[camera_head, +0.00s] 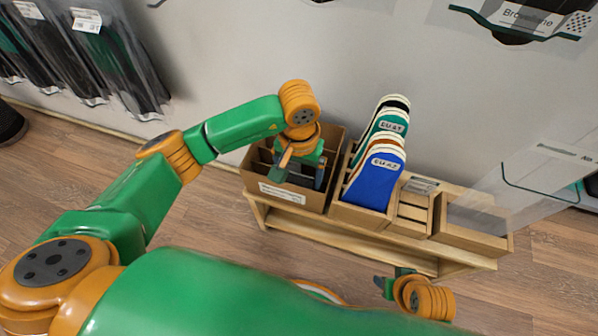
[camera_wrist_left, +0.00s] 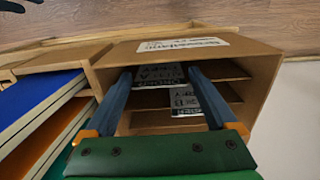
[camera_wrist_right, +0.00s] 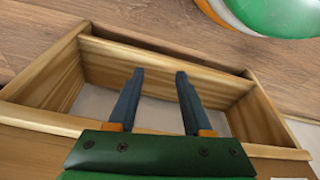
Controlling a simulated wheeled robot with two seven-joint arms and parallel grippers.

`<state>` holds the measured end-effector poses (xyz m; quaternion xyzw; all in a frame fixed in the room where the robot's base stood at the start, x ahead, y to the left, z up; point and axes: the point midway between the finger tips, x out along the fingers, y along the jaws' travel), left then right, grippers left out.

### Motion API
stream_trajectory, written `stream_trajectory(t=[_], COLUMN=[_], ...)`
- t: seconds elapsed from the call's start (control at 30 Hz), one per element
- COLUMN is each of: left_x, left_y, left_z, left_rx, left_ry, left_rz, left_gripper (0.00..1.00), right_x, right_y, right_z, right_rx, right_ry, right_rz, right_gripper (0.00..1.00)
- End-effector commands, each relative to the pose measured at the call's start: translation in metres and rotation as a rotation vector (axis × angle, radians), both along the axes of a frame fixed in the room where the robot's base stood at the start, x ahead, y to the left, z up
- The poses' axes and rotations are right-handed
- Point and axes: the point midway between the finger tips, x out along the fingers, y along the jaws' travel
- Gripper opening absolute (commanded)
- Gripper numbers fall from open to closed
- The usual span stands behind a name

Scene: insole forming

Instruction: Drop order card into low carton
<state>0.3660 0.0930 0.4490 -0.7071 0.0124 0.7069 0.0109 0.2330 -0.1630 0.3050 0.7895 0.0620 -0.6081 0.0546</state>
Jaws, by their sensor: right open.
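The low carton (camera_head: 247,172), brown cardboard with a white label and inner dividers, stands at the left end of the wooden rack. Its label and front wall (camera_wrist_left: 255,55) show in the left wrist view. My left gripper (camera_head: 300,178) points down into it, fingers wide apart. An order card (camera_wrist_left: 160,75) marked A shows between the left fingertips, its side edges level with them; whether they touch it is unclear. Another card (camera_wrist_left: 187,101), marked B, is in the carton, partly behind a finger. My right gripper (camera_wrist_right: 160,72) is open and empty above a wooden tray (camera_wrist_right: 165,60).
Upright insole boards, including a blue one (camera_head: 375,183), stand in the bin beside the carton. The wooden rack (camera_head: 345,238) continues right with smaller compartments and an open tray (camera_head: 470,237). Bagged goods (camera_head: 105,60) hang on the left wall. A clear panel (camera_head: 545,185) stands at right.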

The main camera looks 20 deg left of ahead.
Motion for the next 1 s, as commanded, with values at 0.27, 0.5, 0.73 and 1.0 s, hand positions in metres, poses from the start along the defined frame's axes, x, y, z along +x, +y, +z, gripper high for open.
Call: stream_trajectory(t=[0.27, 0.5, 0.73, 1.0], left_x=[0.0, 0.0, 0.002, 0.001], left_y=[0.0, 0.0, 0.0, 0.0], left_z=[0.001, 0.014, 0.073, 0.126], left_rx=[0.0, 0.0, 0.001, 0.0], left_ry=[0.0, 0.002, -0.007, -0.002], left_rz=[0.0, -0.001, -0.001, 0.0], left_gripper=[1.0, 1.0, 1.0, 1.0], right_x=[0.001, -0.004, -0.021, -0.043], right_y=[0.0, -0.002, -0.006, -0.011], right_z=[0.0, -0.024, -0.058, -0.085], right_rx=[0.0, -0.009, -0.017, -0.023], right_ry=[-0.003, 0.022, 0.047, 0.066], right_rz=[0.0, 0.004, 0.006, 0.012], right_gripper=[0.5, 0.5, 0.5, 0.5])
